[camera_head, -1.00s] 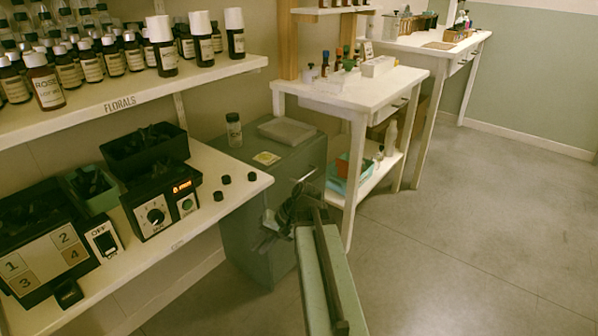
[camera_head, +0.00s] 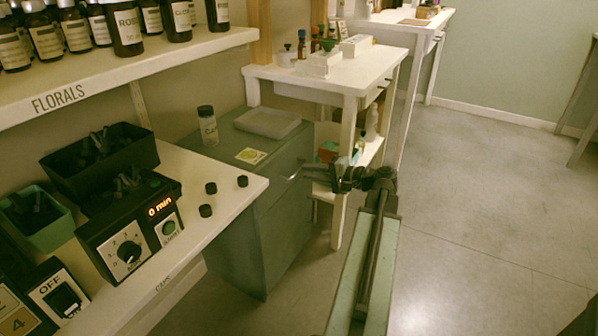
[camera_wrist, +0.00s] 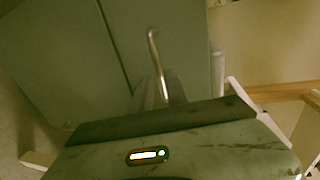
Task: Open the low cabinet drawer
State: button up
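The low grey-green cabinet (camera_head: 235,225) stands on the floor behind the white bench's corner. Its upper drawer front (camera_head: 278,180) faces right and looks flush with the body. A slim metal bar handle (camera_head: 293,171) is on that front. My gripper (camera_head: 322,174) is to the right of the handle, pointing at it, and seems apart from it. In the wrist view the handle (camera_wrist: 157,65) stands out just ahead of my gripper, with the dark seam below the drawer beside it. The fingers are dark and partly hidden, so their opening is unclear.
A grey tray (camera_head: 267,123), a yellow-green card (camera_head: 250,156) and a capped jar (camera_head: 207,126) are on the cabinet top. The white bench (camera_head: 225,185) stands left, a white side table (camera_head: 330,85) close behind. Open floor (camera_head: 470,190) lies right.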

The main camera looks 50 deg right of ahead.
aim_at(299, 170)
jog(key=x, duration=0.4)
jog(key=shift+w+b, duration=0.2)
jog(key=shift+b, duration=0.1)
grip_shut()
dwell(1.1)
